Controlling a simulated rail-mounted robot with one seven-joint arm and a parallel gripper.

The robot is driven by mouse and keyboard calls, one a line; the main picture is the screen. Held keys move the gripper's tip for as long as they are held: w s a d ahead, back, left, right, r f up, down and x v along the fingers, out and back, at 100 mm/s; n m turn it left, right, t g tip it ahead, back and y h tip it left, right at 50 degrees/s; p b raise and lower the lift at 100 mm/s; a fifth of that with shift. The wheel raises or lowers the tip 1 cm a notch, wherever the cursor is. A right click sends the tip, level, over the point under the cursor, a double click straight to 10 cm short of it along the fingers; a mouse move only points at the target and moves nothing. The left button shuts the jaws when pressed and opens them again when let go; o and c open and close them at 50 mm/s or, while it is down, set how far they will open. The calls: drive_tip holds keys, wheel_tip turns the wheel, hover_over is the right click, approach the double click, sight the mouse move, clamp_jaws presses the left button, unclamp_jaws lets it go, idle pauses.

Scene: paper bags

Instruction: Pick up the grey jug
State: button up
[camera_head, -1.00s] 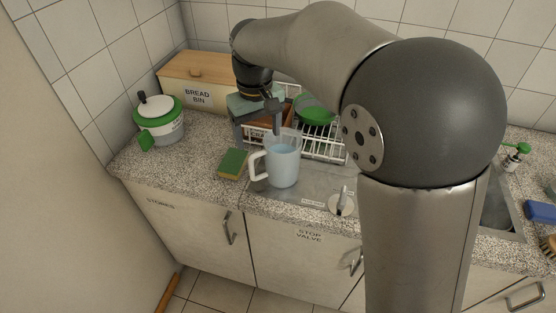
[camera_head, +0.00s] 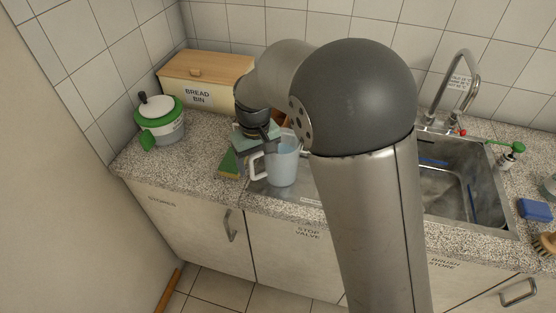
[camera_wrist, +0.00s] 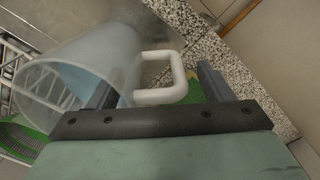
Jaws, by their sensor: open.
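The jug (camera_head: 284,168) is pale blue-grey and translucent, with a white handle (camera_head: 256,163) on its left side. It stands upright on the steel drainer by the counter's front edge. My gripper (camera_head: 266,143) is open, just above and behind the handle side of the jug. In the wrist view, the jug (camera_wrist: 88,62) lies to the left and its handle (camera_wrist: 166,78) shows between the two spread fingers of my gripper (camera_wrist: 158,85). Contact with the handle cannot be told.
A green and yellow sponge (camera_head: 229,165) lies left of the jug. A green-lidded white pot (camera_head: 160,121) and a bread bin (camera_head: 205,80) stand behind to the left. The white dish rack (camera_wrist: 18,60) is close behind the jug. The sink (camera_head: 445,180) is at right.

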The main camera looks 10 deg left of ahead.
clamp_jaws()
drive_tip(key=shift+r, duration=0.1)
